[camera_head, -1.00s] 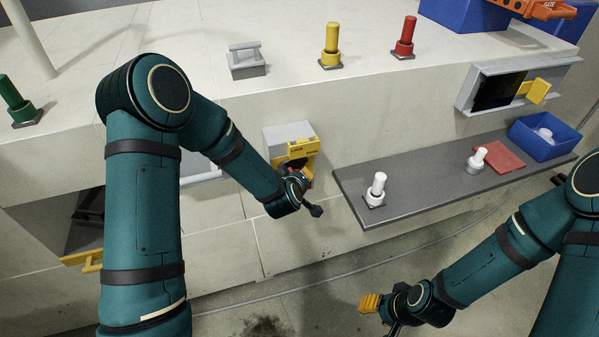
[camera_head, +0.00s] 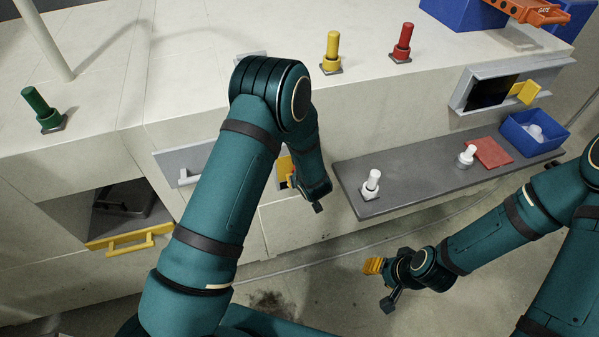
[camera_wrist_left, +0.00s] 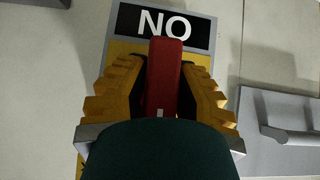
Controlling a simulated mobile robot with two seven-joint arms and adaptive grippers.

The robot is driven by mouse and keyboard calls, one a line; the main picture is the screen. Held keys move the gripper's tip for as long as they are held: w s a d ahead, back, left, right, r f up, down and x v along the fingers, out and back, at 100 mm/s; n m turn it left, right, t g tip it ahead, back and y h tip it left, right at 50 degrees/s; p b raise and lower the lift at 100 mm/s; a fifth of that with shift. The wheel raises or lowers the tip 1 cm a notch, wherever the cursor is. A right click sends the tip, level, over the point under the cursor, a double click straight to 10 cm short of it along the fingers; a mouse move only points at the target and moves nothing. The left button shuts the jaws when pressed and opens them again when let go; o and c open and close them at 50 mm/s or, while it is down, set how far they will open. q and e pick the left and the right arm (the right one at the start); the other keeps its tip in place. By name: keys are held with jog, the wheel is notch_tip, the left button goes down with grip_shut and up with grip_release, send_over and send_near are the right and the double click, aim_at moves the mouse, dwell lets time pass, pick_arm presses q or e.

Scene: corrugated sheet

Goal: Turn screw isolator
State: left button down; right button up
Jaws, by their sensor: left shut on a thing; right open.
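The isolator has a yellow and grey plate (camera_wrist_left: 196,58) with a black label reading "NO" in the left wrist view. A red handle (camera_wrist_left: 164,75) stands out from the plate. My left gripper (camera_wrist_left: 163,92) is shut on the red handle, with one ribbed yellow finger on each side of it. In the head view, a strip of the isolator's yellow front (camera_head: 284,166) shows beside my left arm, which hides most of it and the left fingers. My right gripper (camera_head: 373,266) is open and empty, low over the floor, away from the isolator.
A grey shelf (camera_head: 415,178) right of the isolator carries white knobs, a red pad and a blue bin (camera_head: 533,136). A grey panel with a handle (camera_head: 182,163) and an open drawer with a yellow handle (camera_head: 130,241) are at left. Green, yellow and red posts stand on the bench.

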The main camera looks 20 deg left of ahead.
pick_arm(q)
jog(key=shift+w, duration=0.1)
dwell(0.3)
jog(key=c, duration=0.7)
grip_release()
jog(key=shift+c, duration=0.2)
jog(key=v, duration=1.2)
